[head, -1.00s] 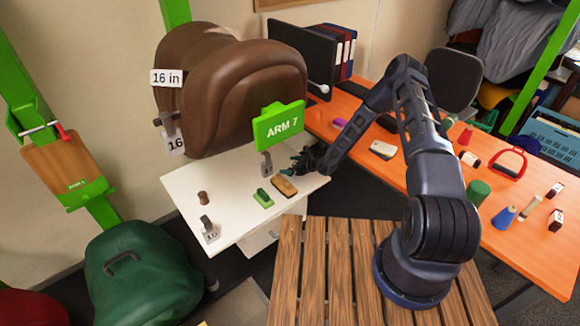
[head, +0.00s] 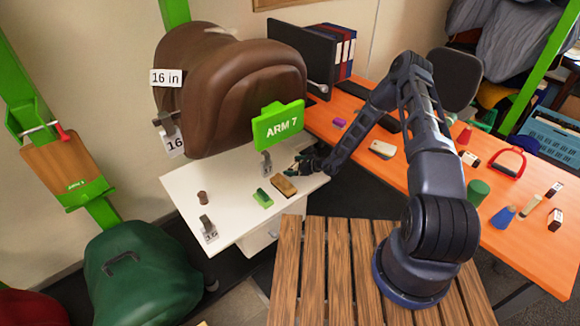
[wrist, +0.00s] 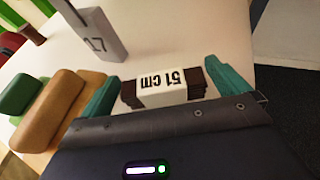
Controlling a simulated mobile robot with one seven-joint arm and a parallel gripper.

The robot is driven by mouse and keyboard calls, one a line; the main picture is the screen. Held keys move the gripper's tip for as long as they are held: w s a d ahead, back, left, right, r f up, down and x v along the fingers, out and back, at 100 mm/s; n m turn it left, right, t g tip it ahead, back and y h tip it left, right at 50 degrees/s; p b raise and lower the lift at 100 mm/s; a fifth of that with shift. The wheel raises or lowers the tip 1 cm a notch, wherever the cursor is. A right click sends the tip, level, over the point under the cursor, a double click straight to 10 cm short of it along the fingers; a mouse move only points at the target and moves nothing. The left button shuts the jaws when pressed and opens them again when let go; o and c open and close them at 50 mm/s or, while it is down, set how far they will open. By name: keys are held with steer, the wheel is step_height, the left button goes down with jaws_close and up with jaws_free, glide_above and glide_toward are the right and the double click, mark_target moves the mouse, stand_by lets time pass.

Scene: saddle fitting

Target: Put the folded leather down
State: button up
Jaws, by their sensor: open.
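The folded leather (wrist: 128,94) is a dark brown bundle with a white band marked "51 cm". In the wrist view it lies between the two green fingers of my gripper (wrist: 162,77), low over the white tabletop and apparently resting on it. The fingers are open on either side of it, with a narrow gap at the left; contact at the right finger is unclear. In the head view my gripper (head: 299,167) is at the right part of the white table (head: 240,222), and the leather cannot be made out there.
A tan-brown block (head: 284,187) and a green block (head: 262,198) lie just left of my gripper. A grey "17" tag (wrist: 97,38) stands close by. The green ARM 7 sign (head: 278,125) and brown saddle (head: 230,90) rise behind. The table's front middle is clear.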

steer(key=v, duration=0.9)
steer(key=shift+s+d, duration=0.1)
steer(key=shift+r, duration=0.15)
